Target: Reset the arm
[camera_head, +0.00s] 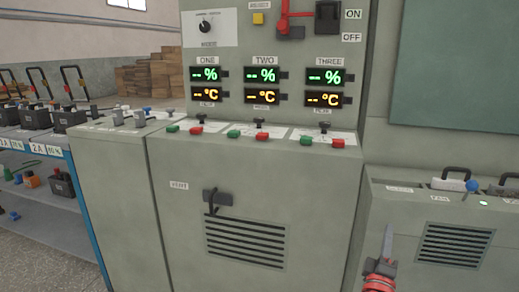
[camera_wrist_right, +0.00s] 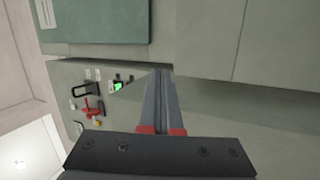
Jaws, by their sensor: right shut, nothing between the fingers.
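My right gripper (camera_head: 387,232) shows at the lower right of the head view, its grey fingers pointing up and its red parts below. It is in front of the grey cabinet on the right (camera_head: 400,220). In the right wrist view its fingers (camera_wrist_right: 160,72) lie together, shut and empty, with red pads at their base. They appear apart from the cabinet behind. My left gripper is not in the head view.
A grey console (camera_head: 230,195) with several displays fills the middle. The right cabinet has a black handle (camera_head: 456,172), a blue knob (camera_head: 473,186) and a vent. A blue-edged shelf (camera_head: 90,225) with batteries stands at left. Open floor (camera_head: 50,255) shows at lower left.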

